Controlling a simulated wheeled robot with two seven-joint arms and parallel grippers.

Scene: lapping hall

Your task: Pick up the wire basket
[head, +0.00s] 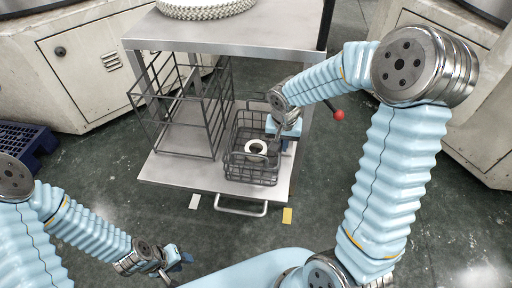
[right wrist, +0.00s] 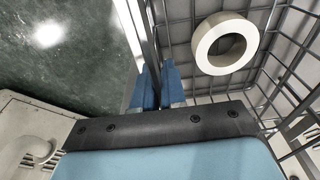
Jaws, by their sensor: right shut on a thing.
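The wire basket (head: 250,179) is a small dark mesh basket on the lower shelf of a grey cart, with a white ring (head: 256,147) lying inside it. My right gripper (head: 283,138) is at the basket's right side wall. In the right wrist view its blue fingers (right wrist: 158,88) are closed on the basket's edge, with the basket mesh (right wrist: 290,73) and the ring (right wrist: 225,43) to the right. The fingertips are partly hidden in the head view. My left gripper (head: 172,268) is low at the front left, away from the basket; its jaws are too small to judge.
A taller wire rack (head: 187,110) stands on the lower shelf (head: 180,178) left of the basket. The cart's top (head: 240,30) overhangs behind. A handle (head: 240,208) juts from the front, and a red knob (head: 338,115) sits at right. A blue pallet (head: 22,143) lies far left.

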